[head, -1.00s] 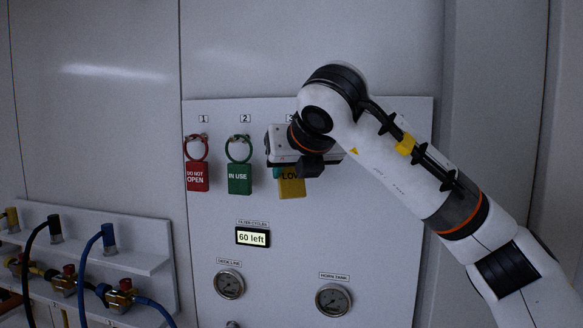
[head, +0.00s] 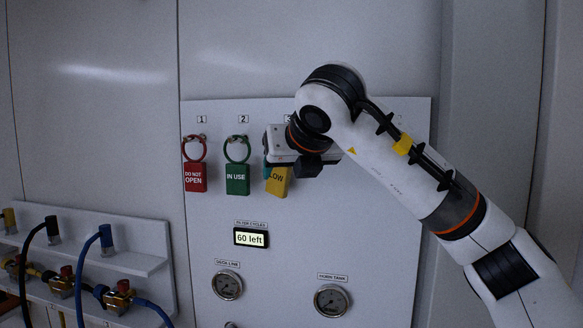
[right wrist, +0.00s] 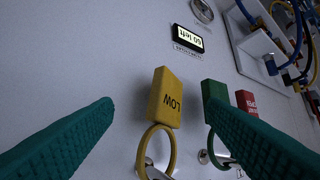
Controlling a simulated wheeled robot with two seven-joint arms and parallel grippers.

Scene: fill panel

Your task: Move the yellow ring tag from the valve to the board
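The yellow ring tag (head: 278,181), marked LOW, is at the board (head: 385,240) below label 3, partly hidden by my right gripper in the head view. In the right wrist view the yellow tag (right wrist: 165,98) is tilted, and its yellow ring (right wrist: 169,150) appears to be around a metal hook at the bottom edge. My right gripper (right wrist: 158,106) is open, its two teal fingers wide apart on either side of the tag with visible gaps. The valve that the tag came from cannot be made out. My left gripper is not in view.
A red DO NOT OPEN tag (head: 195,178) and a green IN USE tag (head: 238,180) hang on hooks 1 and 2, close left of my gripper. A display (head: 251,237) and two gauges sit below. A shelf (head: 130,258) with hoses and valves stands at left.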

